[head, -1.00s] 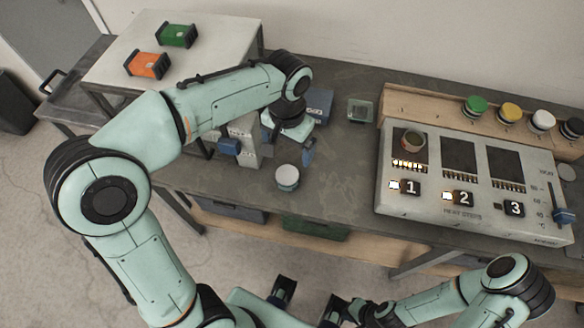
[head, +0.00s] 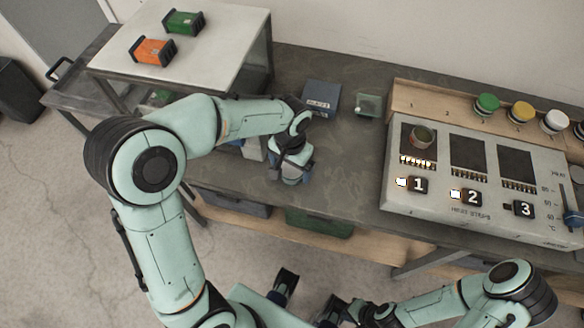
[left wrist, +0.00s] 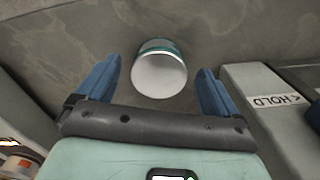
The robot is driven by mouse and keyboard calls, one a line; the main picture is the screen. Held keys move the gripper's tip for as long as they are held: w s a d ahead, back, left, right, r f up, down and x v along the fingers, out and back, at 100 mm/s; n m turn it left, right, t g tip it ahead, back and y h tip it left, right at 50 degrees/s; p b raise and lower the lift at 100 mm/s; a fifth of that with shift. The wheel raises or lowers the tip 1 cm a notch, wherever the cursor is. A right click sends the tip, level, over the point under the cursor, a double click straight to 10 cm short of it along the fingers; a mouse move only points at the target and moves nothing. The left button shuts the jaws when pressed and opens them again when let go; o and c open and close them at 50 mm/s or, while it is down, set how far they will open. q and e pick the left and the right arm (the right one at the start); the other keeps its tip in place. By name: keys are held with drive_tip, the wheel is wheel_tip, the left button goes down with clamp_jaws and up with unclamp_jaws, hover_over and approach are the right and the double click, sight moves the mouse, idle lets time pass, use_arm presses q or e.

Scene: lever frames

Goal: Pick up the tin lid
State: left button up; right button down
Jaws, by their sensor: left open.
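The tin lid (left wrist: 159,72), a round piece with a pale white face and a teal edge on its far side, lies on the grey bench in the left wrist view. My left gripper (left wrist: 158,85) is open, its blue fingers on either side of the lid with a gap to each. In the head view my left gripper (head: 290,176) is over the bench and hides the lid. My right arm (head: 480,292) is at the lower right of the head view; its finger gap is not clear.
A grey box marked HOLD (left wrist: 268,100) stands close right of my left gripper in the wrist view. A blue box (head: 322,97) and a small clear dish (head: 369,105) stand behind.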

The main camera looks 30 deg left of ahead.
use_arm(q)
drive_tip(key=c, duration=1.1)
